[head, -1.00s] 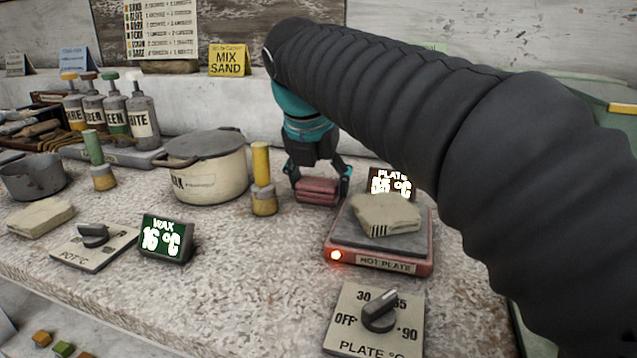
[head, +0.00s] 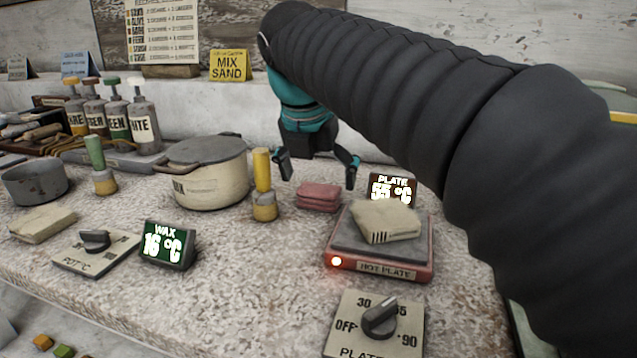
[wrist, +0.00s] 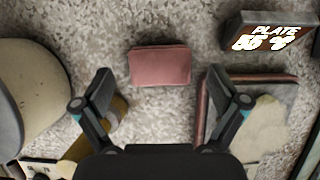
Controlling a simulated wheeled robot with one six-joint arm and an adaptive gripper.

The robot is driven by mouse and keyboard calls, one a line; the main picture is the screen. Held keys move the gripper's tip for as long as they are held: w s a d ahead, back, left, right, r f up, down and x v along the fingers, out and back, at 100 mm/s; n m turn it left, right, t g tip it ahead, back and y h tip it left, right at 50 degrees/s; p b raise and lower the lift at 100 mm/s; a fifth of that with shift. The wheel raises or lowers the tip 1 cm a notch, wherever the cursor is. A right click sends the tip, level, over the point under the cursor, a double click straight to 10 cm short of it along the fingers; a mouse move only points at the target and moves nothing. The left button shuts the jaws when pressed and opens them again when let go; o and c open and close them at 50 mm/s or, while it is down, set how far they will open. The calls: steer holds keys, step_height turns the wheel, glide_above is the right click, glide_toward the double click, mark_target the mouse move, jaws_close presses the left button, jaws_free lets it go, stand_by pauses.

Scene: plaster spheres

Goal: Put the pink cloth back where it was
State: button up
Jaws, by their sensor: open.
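The pink cloth (head: 319,196) is a small folded pad lying flat on the speckled worktop, between the yellow-topped tool and the hot plate. In the wrist view the cloth (wrist: 160,66) lies beyond the fingertips, roughly centred between them. My gripper (head: 318,172) is open and empty, above the cloth and apart from it. Its spread fingers also show in the wrist view (wrist: 168,95).
The red hot plate (head: 345,245), its lamp lit, bears a beige folded cloth (head: 385,220). The plate display (head: 393,188) stands behind it. A lidded cream pot (head: 212,180) and a yellow-topped tool (head: 262,180) stand left. Worktop in front of the pink cloth is clear.

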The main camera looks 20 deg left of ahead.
steer(key=p+v, duration=0.2)
steer(key=v, duration=0.7)
steer(key=shift+r, duration=0.2)
